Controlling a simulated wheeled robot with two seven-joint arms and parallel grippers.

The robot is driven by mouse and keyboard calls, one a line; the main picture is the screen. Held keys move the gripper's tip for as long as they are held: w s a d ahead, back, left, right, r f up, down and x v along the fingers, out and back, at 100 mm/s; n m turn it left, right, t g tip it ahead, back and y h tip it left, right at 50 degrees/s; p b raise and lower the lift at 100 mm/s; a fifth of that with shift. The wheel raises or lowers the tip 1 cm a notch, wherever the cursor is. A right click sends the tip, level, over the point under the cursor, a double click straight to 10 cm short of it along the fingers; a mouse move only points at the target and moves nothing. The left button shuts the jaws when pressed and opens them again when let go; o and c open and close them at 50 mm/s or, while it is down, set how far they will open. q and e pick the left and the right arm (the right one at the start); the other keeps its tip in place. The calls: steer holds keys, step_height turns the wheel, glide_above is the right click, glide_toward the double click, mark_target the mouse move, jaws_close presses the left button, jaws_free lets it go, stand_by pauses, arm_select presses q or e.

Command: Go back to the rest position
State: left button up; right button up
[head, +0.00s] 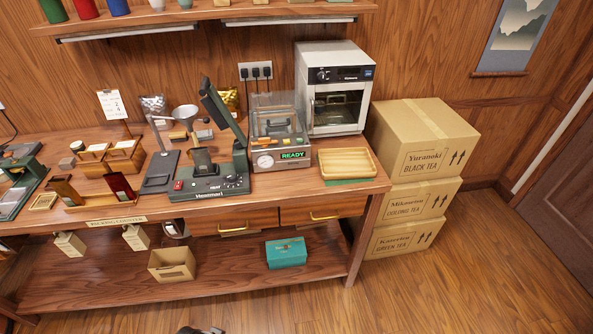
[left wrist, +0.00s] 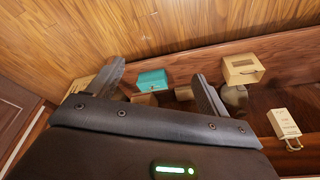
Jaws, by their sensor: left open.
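My left gripper (left wrist: 159,70) shows in the left wrist view with its two dark fingers spread wide apart and nothing between them. It is away from the bench; beyond the fingers are a teal box (left wrist: 152,79) and an open cardboard box (left wrist: 243,68), which look small and distant. A small dark piece (head: 200,330) shows at the bottom edge of the head view, and it is too cut off to tell which part of me it is. My right gripper is not in either view.
A wooden workbench (head: 300,200) holds a press (head: 215,183), a machine reading READY (head: 280,145), a small oven (head: 333,90) and a wooden tray (head: 347,162). Stacked cartons (head: 425,140) stand at its right. The floor (head: 450,290) in front and right is clear.

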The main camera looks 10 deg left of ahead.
arm_select(q)
steer(key=s+f+g+b, duration=0.1)
steer(key=s+f, duration=0.2)
steer(key=f, duration=0.7)
steer(key=s+f+b, duration=0.1)
steer(key=s+f, duration=0.2)
steer(key=f, duration=0.8)
steer(key=s+a+f+g+b, duration=0.1)
steer(key=s+a+f, duration=0.2)
steer(key=s+f, duration=0.9)
steer(key=shift+s+b, duration=0.35)
steer(key=shift+s, duration=0.4)
steer(key=shift+a, duration=0.1)
